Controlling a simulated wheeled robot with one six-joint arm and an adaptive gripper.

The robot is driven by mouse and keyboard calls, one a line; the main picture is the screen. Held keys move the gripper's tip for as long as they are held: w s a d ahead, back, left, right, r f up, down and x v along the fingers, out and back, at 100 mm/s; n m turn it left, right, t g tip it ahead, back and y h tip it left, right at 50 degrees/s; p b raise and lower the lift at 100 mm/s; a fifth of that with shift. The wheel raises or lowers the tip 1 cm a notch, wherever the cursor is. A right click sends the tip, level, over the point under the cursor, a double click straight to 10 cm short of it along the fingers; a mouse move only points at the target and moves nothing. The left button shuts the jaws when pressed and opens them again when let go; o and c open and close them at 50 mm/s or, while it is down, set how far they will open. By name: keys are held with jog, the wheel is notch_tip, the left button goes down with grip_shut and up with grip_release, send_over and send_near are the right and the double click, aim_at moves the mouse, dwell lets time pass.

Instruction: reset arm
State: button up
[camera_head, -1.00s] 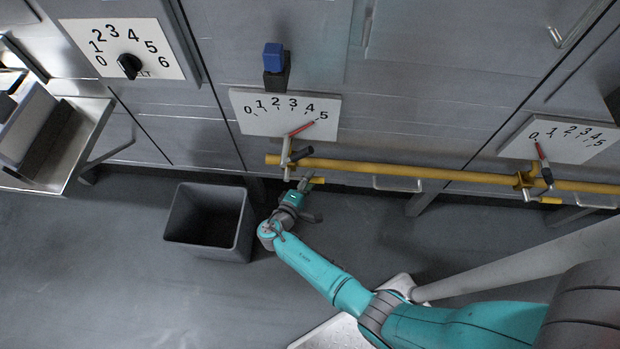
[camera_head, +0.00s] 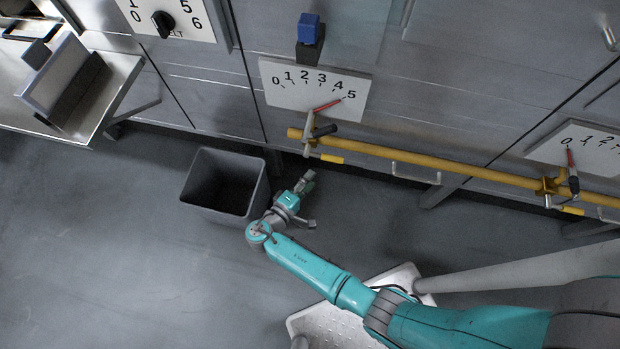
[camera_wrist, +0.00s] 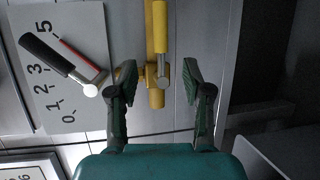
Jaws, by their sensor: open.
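My gripper (camera_head: 305,183) is on the end of my teal arm, low in front of the cabinets and right of the grey bin. In the wrist view my gripper (camera_wrist: 160,85) has its two fingers spread apart with nothing held between them. Beyond the fingers, the yellow pipe (camera_wrist: 156,20) and its yellow-tipped lever end show in the gap. In the head view the gripper is apart from the yellow pipe (camera_head: 400,157) and below the valve handle (camera_head: 320,132).
A grey bin (camera_head: 262,190) stands left of my gripper. A dial plate (camera_head: 290,98) with its red pointer near 5 is above the pipe, and a second dial (camera_head: 590,150) is at right. A metal table (camera_head: 105,105) is upper left. Open floor (camera_head: 120,260) lies at lower left.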

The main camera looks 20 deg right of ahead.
dwell(0.4)
jog(key=s+d+f+y, duration=0.4)
jog(key=s+f, duration=0.1)
jog(key=s, duration=0.3)
jog(key=s+d+f+y, duration=0.4)
jog(key=s, duration=0.3)
jog(key=s+a+r+y, duration=0.2)
jog(key=s+r+y, duration=0.1)
jog(key=s, duration=0.4)
jog(key=s+r+m+t+y, duration=0.1)
jog(key=s+r+m+t, duration=0.1)
jog(key=r, duration=0.8)
jog(key=s+a+r+m+t+y, duration=0.1)
jog(key=s+r, duration=0.4)
jog(key=r, duration=0.6)
jog(key=s+a+r+m+t, duration=0.1)
jog(key=s+r+m+t, duration=0.2)
jog(key=r, duration=0.8)
jog(key=shift+s+r+m+t+y, duration=0.2)
jog(key=shift+s+m+t+y, duration=0.15)
jog(key=shift+m, duration=0.25)
